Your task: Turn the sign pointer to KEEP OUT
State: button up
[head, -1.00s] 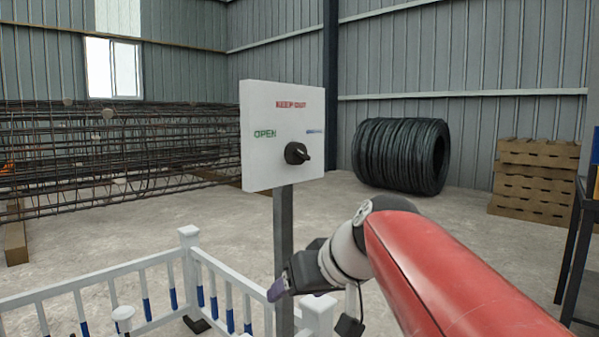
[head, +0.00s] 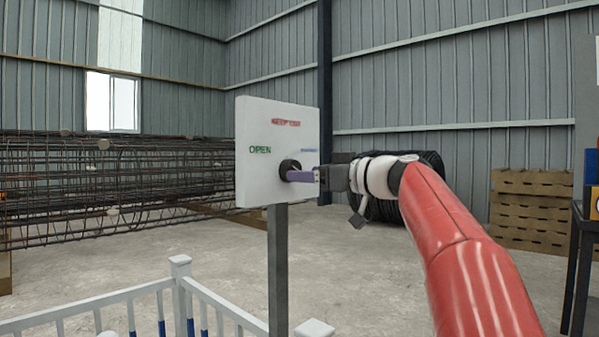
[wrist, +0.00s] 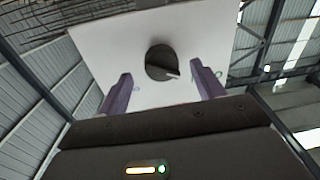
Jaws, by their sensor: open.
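The white sign board (head: 258,185) stands on a grey post, with red KEEP OUT lettering at the top, green OPEN at the left and a small blue label at the right. The black round pointer knob (head: 287,166) sits below the middle of these labels. In the wrist view the knob (wrist: 158,60) shows a pale mark on its ridge toward the lower right. Contact cannot be told.
A white fence (head: 180,290) with blue-marked bars stands low in front of the sign. A rebar cage (head: 80,185) lies at the left.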

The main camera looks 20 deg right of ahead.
jog(key=shift+x, duration=1.65)
jog(key=shift+c, duration=0.5)
jog(key=c, duration=0.9)
jog(key=shift+m, duration=0.4)
jog(key=shift+f+m, duration=0.1)
jog(key=shift+m, duration=0.9)
jog(key=m+b, duration=0.1)
jog(key=m, duration=0.2)
jog(key=shift+s+a+m, duration=0.1)
jog(key=shift+m, duration=0.2)
jog(key=m, duration=0.5)
jog(key=shift+a+m+t, duration=0.1)
jog(key=shift+m+t, duration=0.3)
